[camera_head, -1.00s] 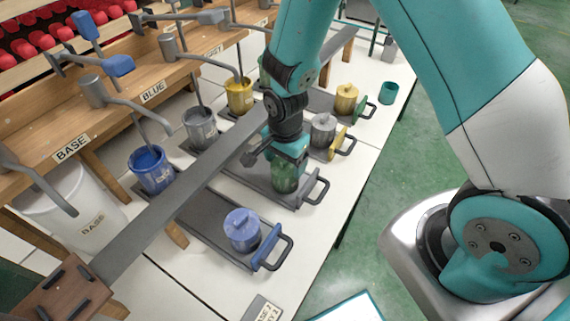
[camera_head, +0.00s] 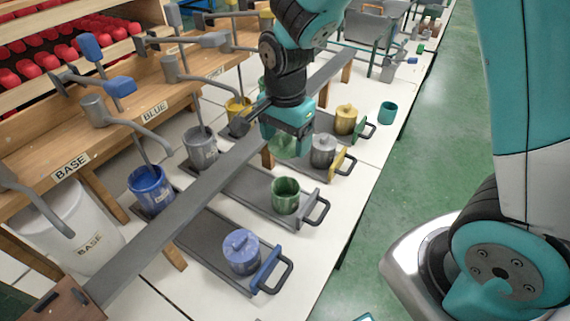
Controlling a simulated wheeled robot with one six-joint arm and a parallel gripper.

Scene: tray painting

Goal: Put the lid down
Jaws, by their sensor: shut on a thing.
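My gripper (camera_head: 287,137) is shut on a green lid (camera_head: 282,149). It holds the lid in the air, above and apart from the green can (camera_head: 285,197). The green can stands upright with its top open, on a grey tray with a dark handle (camera_head: 317,211). The fingertips are partly hidden behind the wrist and are small in this view.
Blue (camera_head: 241,252), grey (camera_head: 323,150) and yellow (camera_head: 346,120) lidded cans stand on neighbouring trays. A teal cup (camera_head: 387,112) stands near the right table edge. A long grey rail (camera_head: 190,203) runs diagonally left of the cans. White tabletop (camera_head: 300,257) between trays is bare.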

